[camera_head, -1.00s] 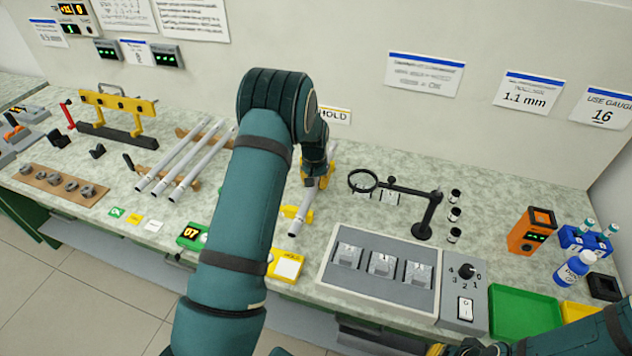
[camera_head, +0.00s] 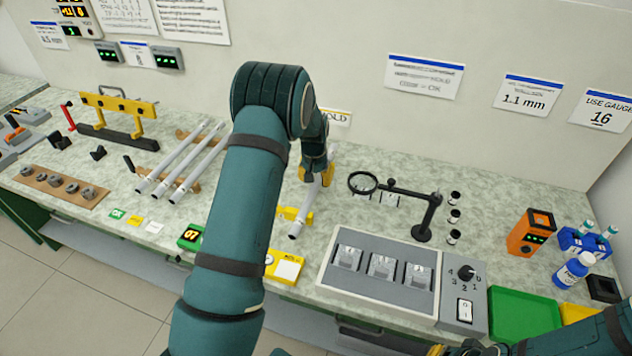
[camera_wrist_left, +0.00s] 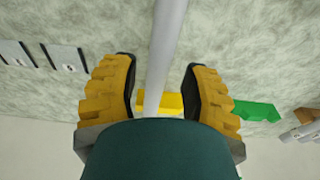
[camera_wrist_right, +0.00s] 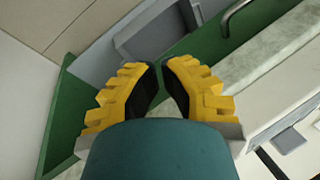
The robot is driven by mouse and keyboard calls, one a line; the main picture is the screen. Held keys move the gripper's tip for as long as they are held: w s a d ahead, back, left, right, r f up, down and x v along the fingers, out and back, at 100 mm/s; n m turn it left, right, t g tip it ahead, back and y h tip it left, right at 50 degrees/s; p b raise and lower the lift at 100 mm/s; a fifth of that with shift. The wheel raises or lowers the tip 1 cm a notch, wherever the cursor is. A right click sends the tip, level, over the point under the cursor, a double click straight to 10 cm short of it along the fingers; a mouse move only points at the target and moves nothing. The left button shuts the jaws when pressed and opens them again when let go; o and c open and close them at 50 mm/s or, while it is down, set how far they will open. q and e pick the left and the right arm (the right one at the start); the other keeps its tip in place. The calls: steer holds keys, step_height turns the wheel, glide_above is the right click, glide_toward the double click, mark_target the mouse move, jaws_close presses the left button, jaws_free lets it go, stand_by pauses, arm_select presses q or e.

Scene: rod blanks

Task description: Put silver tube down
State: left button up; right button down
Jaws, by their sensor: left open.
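The silver tube (camera_head: 301,221) rests across a yellow cradle (camera_head: 288,213) on the worktop, left of the magnifier stand. Its far part is hidden by my left gripper. My left gripper (camera_head: 318,176) is over the tube with its fingers open. In the left wrist view, the tube (camera_wrist_left: 168,45) runs between the spread fingers (camera_wrist_left: 160,85), with space on both sides. The yellow cradle (camera_wrist_left: 172,101) shows beneath it. My right gripper (camera_wrist_right: 160,72) is away from the tube, low by the bench's front; its fingertips are nearly together with nothing between them.
Several similar tubes (camera_head: 180,160) lie on a wooden rack at left. The magnifier stand (camera_head: 428,215) and a grey gauge box (camera_head: 375,293) are close on the right. A green tray (camera_head: 525,315) and an orange device (camera_head: 531,232) are farther right.

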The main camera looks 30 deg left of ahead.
mark_target(315, 186)
arm_select(q)
step_height(315, 186, up, 10)
steer(key=s+p, duration=0.1)
steer(key=shift+d+f, duration=0.15)
steer(key=shift+f, duration=0.05)
steer(key=shift+s, duration=0.1)
stand_by(0.3)
